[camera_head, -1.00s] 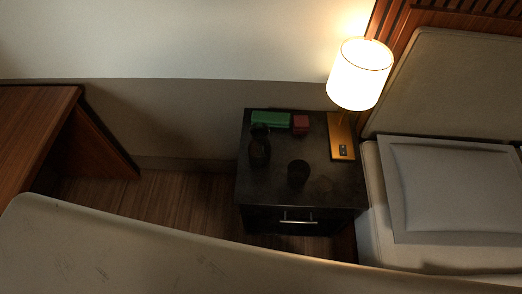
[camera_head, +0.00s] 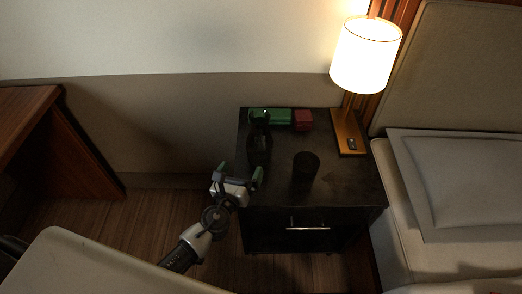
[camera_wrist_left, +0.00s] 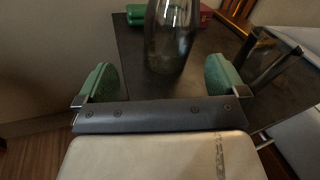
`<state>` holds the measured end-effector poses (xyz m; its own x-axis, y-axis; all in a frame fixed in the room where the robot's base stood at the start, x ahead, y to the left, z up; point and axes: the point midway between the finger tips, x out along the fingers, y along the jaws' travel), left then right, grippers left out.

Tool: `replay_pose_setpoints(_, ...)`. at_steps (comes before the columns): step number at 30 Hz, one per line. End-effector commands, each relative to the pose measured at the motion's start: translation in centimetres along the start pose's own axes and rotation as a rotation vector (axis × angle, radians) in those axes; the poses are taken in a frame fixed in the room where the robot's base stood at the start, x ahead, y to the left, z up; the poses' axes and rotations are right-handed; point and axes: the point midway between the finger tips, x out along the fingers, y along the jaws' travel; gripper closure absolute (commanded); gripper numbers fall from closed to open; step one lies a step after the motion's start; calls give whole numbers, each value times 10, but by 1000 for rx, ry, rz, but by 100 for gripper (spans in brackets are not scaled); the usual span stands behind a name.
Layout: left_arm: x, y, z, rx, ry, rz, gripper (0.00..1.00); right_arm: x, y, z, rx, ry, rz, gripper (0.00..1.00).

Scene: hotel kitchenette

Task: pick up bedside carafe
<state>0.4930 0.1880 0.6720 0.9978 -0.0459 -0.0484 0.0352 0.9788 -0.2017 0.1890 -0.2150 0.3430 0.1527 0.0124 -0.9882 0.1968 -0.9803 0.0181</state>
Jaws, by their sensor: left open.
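The bedside carafe (camera_head: 259,150) is a dark glass vessel standing upright on the left part of the black nightstand (camera_head: 340,185). In the left wrist view the carafe (camera_wrist_left: 171,40) is clear glass with its top cut off by the frame. My left gripper (camera_head: 238,176) is open and empty at the nightstand's front left edge, just short of the carafe. In the left wrist view its green finger pads (camera_wrist_left: 162,80) stand apart, with the carafe between and beyond them. My right gripper is not in view.
A dark cup (camera_head: 306,166) stands right of the carafe. Behind are a green box (camera_head: 280,117) and a red box (camera_head: 303,120). A lit lamp (camera_head: 366,55) stands at the back right. A bed (camera_head: 460,190) borders the right side, and a wooden desk (camera_head: 25,115) is at left.

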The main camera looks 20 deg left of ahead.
Motion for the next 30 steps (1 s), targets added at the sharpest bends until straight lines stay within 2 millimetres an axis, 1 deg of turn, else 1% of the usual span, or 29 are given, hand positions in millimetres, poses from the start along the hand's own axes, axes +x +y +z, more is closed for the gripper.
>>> replay_pose_setpoints(1, 3, -5, 1, 78, -17, -30, 0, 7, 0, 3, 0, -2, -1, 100)
replay_pose_setpoints(3, 5, -10, 4, 158, -33, -57, 0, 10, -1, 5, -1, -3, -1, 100)
replay_pose_setpoints(6, 12, -14, 7, 208, -43, -72, 0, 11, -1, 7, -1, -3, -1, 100)
replay_pose_setpoints(12, 44, -16, 9, 209, -44, -73, 0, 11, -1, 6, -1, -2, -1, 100)
replay_pose_setpoints(15, 56, -17, 9, 208, -43, -72, 0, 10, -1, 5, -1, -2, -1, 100)
replay_pose_setpoints(20, 67, -18, 9, 207, -42, -72, 0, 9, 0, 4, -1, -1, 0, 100)
replay_pose_setpoints(23, 80, -18, 11, 205, -43, -72, 0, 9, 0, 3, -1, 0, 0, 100)
replay_pose_setpoints(26, 97, -18, 13, 204, -43, -71, 0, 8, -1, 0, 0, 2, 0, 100)
replay_pose_setpoints(27, 102, -19, 12, 204, -42, -71, 0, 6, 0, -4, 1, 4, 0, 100)
replay_pose_setpoints(30, 111, -19, 12, 205, -41, -71, 0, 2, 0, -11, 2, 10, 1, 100)
